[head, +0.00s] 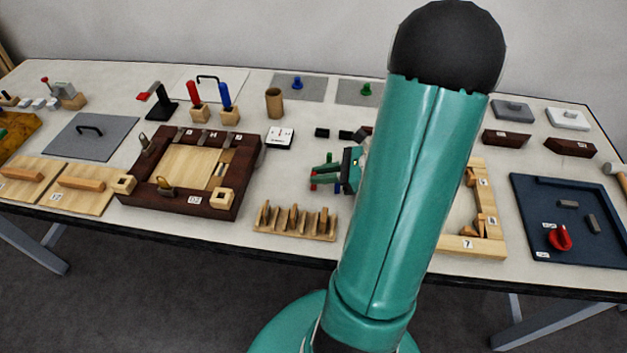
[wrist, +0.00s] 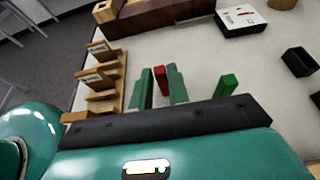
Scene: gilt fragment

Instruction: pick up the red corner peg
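The red corner peg (wrist: 161,77) stands on the table between my two teal fingers in the wrist view. My gripper (wrist: 160,76) is open around it, with a finger on each side; I cannot tell whether either finger touches it. In the head view the red peg (head: 313,186) shows only as a small red patch below the fingertips of my gripper (head: 318,175). A bright green peg (wrist: 226,86) stands to the right of the fingers in the wrist view.
A wooden slotted rack (head: 297,222) stands close in front of my gripper. Small black blocks (head: 322,132) sit behind the gripper. My arm hides part of the table.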

